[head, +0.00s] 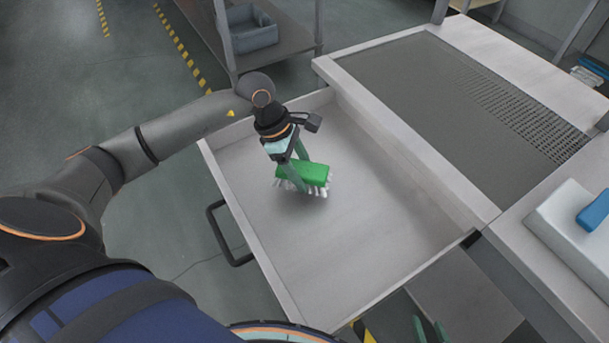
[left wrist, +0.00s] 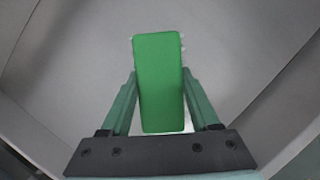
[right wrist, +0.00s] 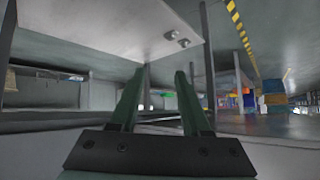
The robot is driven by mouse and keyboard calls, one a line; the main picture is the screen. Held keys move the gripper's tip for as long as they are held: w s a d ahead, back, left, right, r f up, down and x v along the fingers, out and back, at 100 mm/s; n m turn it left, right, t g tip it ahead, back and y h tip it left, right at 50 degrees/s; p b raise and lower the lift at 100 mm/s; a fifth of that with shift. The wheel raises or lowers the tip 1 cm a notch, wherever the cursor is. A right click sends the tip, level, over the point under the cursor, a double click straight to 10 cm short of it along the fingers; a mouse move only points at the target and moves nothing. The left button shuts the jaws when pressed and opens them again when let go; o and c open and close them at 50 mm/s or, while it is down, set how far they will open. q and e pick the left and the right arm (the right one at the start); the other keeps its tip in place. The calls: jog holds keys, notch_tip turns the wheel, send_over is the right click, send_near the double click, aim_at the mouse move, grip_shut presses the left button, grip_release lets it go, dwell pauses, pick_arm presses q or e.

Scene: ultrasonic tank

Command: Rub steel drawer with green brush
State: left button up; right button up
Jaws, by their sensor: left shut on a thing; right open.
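The green brush (head: 303,173) has a green block back and white bristles, which face down inside the open steel drawer (head: 340,235). My left gripper (head: 297,172) is shut on the brush, with a finger on each side of its back; the brush also shows in the left wrist view (left wrist: 158,82). The bristles are at or just above the drawer floor; I cannot tell if they touch. My right gripper (right wrist: 160,80) is open and empty. Its fingertips show at the bottom of the head view (head: 430,328), outside the drawer near its front right corner.
The drawer's black handle (head: 228,235) sticks out on its left side. A tank with a grey surface (head: 440,90) lies behind the drawer to the right. A blue object (head: 594,212) rests on a white block at right. A shelf with a grey bin (head: 250,30) stands behind.

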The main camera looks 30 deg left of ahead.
aim_at(309, 169)
pick_arm(q)
notch_tip(309, 169, up, 3)
jog(key=shift+w+a+f+p, duration=0.1)
jog(key=shift+p, duration=0.55)
jog(key=shift+r+p, duration=0.45)
jog(key=shift+r, duration=0.45)
pick_arm(e)
jog(key=s+d, duration=0.2)
jog(key=d, duration=0.1)
jog(key=shift+s+r+h, duration=0.15)
jog(key=shift+s+h, duration=0.05)
jog(key=shift+h, duration=0.1)
jog(key=shift+a, duration=0.1)
